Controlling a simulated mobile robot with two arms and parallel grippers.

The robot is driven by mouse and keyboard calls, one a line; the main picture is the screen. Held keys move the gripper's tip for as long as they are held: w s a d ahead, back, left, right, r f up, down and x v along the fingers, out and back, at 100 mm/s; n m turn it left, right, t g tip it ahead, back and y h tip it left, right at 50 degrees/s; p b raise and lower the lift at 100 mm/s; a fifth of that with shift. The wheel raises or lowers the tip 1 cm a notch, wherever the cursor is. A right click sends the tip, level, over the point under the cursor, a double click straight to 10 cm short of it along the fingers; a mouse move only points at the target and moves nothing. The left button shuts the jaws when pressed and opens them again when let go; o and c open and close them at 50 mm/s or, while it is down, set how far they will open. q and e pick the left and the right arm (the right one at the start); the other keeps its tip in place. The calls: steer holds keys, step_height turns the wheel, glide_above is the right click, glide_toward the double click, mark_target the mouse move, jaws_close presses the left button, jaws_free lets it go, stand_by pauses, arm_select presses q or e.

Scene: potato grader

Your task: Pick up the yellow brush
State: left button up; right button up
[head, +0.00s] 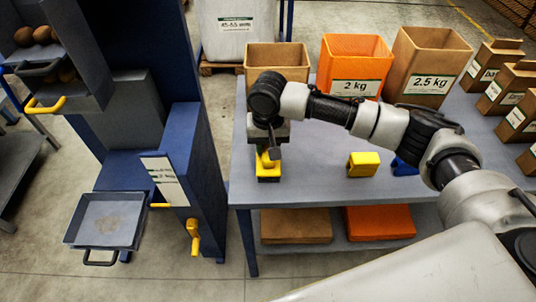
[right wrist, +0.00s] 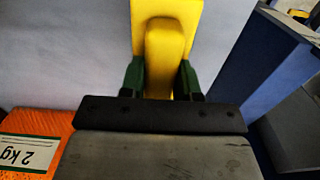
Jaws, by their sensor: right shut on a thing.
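The yellow brush (head: 268,178) is near the left end of the grey table (head: 310,193), below my right gripper (head: 268,157). I cannot tell whether it touches the tabletop. In the right wrist view the brush (right wrist: 165,50) shows a raised yellow handle on a wider yellow body. My right gripper (right wrist: 162,78) is shut on this handle, with a dark green finger on each side. The gripper hides part of the brush in the head view. My left gripper is not in view.
A yellow block (head: 363,165) and a blue object (head: 404,167) lie to the right on the table. A brown box (head: 277,58), an orange 2 kg box (head: 354,62) and a 2.5 kg box (head: 428,62) stand behind. The blue grader (head: 196,165) stands left of the table.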

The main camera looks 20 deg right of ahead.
steer(key=shift+r, duration=0.1)
steer(key=shift+r, duration=0.6)
step_height(320, 180, up, 3)
steer(key=shift+w+f, duration=0.1)
steer(key=shift+f, duration=0.05)
steer(key=s+d+r, duration=0.5)
steer(key=s+r, duration=0.2)
steer(key=s, duration=0.3)
steer(key=shift+s+p, duration=0.3)
steer(key=shift+s, duration=0.05)
